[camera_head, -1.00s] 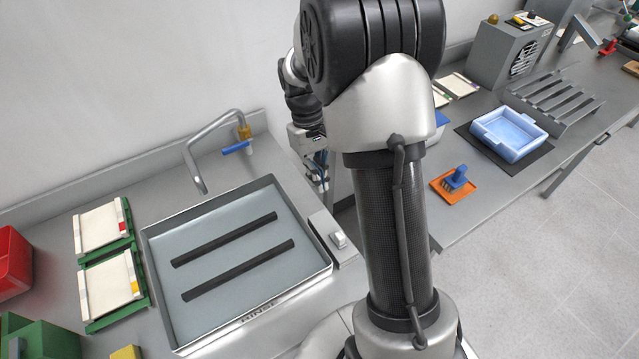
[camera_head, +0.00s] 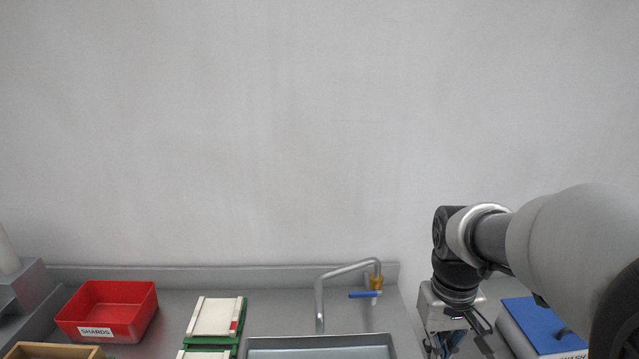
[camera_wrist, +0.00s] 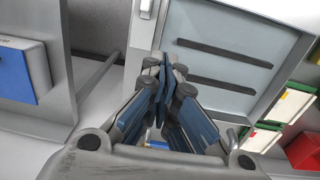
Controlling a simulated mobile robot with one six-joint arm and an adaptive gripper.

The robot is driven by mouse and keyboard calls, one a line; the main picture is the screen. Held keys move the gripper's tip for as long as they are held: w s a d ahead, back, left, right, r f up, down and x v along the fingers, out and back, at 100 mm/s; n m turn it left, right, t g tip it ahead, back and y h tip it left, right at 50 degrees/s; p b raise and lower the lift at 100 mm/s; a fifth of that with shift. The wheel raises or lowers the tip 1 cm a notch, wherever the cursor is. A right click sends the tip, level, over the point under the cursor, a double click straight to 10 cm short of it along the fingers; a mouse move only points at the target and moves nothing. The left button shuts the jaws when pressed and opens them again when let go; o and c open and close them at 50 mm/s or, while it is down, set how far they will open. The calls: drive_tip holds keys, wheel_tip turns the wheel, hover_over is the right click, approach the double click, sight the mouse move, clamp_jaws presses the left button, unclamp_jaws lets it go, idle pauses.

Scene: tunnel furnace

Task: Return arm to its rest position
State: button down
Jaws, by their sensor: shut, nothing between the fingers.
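My gripper shows in the wrist view (camera_wrist: 163,62) with its blue-padded fingers closed together and nothing between them. It hangs in front of the sink basin (camera_wrist: 215,30) and the gap beside it. In the head view my arm comes in from the right and bends down at the wrist. The gripper's fingertips are cut off at the bottom edge there, to the right of the sink basin (camera_head: 320,346).
A faucet with a blue lever (camera_head: 366,295) rises behind the sink. A red bin labelled SHARDS (camera_head: 108,310) and a white tile on a green rack (camera_head: 215,318) stand left. A blue-lidded box (camera_head: 542,325) stands right. The wall above is bare.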

drive_tip(key=s+a+r+t, duration=0.2)
drive_tip(key=s+a, duration=0.1)
drive_tip(key=s, duration=0.4)
drive_tip(key=s+a+r+t, duration=0.2)
drive_tip(key=s+a+r, duration=0.1)
drive_tip(key=s, duration=0.4)
drive_tip(key=shift+s+r+t, duration=0.3)
drive_tip(key=shift+s+t, duration=0.1)
